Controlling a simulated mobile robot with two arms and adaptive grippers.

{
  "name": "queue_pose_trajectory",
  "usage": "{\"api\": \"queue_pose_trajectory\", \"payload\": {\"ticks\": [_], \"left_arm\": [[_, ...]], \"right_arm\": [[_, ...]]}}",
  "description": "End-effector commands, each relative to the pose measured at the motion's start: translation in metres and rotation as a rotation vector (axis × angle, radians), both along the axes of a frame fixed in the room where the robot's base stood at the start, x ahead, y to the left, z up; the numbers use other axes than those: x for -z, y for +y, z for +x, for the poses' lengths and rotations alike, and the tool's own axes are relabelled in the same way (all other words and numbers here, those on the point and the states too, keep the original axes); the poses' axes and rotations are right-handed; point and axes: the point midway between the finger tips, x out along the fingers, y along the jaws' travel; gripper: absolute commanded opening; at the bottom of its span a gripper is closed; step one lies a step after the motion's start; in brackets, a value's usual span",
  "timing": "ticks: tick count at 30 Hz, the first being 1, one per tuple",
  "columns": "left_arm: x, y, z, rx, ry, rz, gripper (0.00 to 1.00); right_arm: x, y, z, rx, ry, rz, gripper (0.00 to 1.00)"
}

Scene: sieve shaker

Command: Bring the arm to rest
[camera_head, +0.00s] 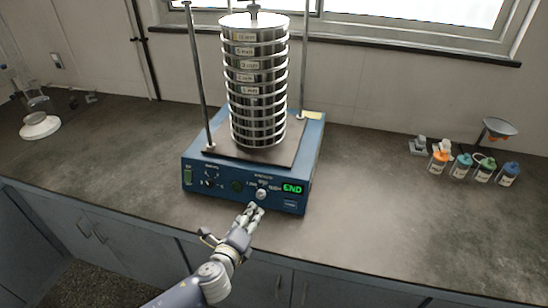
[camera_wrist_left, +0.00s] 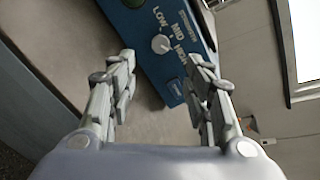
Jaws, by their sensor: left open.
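My left gripper (camera_head: 252,210) is at the front of the blue sieve shaker (camera_head: 235,205), close to its control panel. In the left wrist view the left gripper (camera_wrist_left: 162,75) has its two fingers spread apart with nothing between them. Beyond the fingertips is the white knob (camera_wrist_left: 161,44) with the labels LOW, MID and HIGH. In the head view the knob (camera_head: 261,194) is just above the fingertips; whether they touch it is unclear. The green display (camera_head: 292,188) reads END. My right gripper is not in view.
A stack of steel sieves (camera_head: 257,85) stands on the shaker between two upright rods (camera_head: 197,75). Several bottles with coloured caps (camera_head: 461,165) and a funnel (camera_head: 499,128) stand at the right. A white round-based device (camera_head: 40,127) is at the far left. The dark countertop (camera_head: 390,215) is clear at front right.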

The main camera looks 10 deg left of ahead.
Motion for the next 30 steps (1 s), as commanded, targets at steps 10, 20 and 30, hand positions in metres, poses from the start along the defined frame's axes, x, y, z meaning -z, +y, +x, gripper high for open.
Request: {"api": "queue_pose_trajectory", "payload": {"ticks": [10, 20, 30], "left_arm": [[0.013, 0.009, -0.063, -0.353, 0.172, -0.504, 0.46], [0.035, 0.017, -0.201, -1.010, 0.472, -1.183, 0.46], [0.026, 0.006, -0.300, -1.441, 0.639, -1.466, 0.46]], "right_arm": [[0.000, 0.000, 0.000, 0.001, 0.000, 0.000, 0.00], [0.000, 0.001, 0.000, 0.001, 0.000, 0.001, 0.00], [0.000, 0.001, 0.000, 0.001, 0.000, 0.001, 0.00]]}}
